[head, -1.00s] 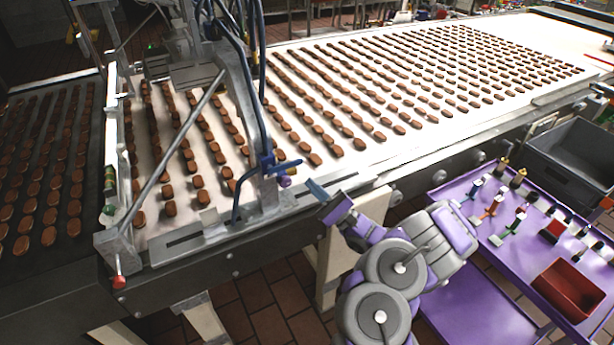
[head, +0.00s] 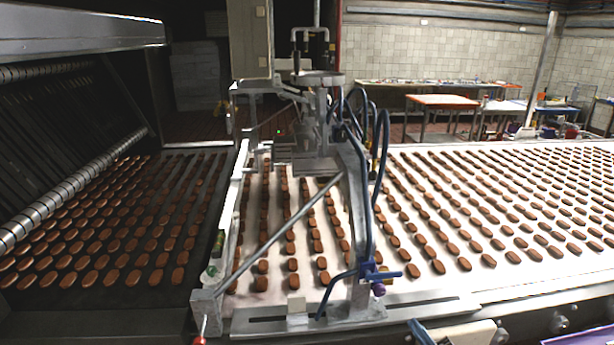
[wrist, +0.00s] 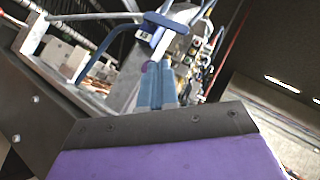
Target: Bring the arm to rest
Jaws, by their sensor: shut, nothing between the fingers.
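My gripper's blue-grey fingers (head: 420,333) just enter the bottom edge of the head view, in front of the conveyor's near side. In the wrist view my gripper (wrist: 157,88) shows as blue fingers close together beyond a dark plate and purple housing. It is shut and empty. The blue valve handle (head: 384,274) on the machine frame is up and to the left of the fingertips in the head view. In the wrist view the handle (wrist: 168,24) appears just above the fingers; whether they touch cannot be told.
The white conveyor belt (head: 470,160) carries many rows of brown biscuits to the right. A metal machine frame (head: 352,215) with blue hoses stands over it. A dark belt with more biscuits (head: 100,265) lies left. Tables (head: 440,101) stand at the back.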

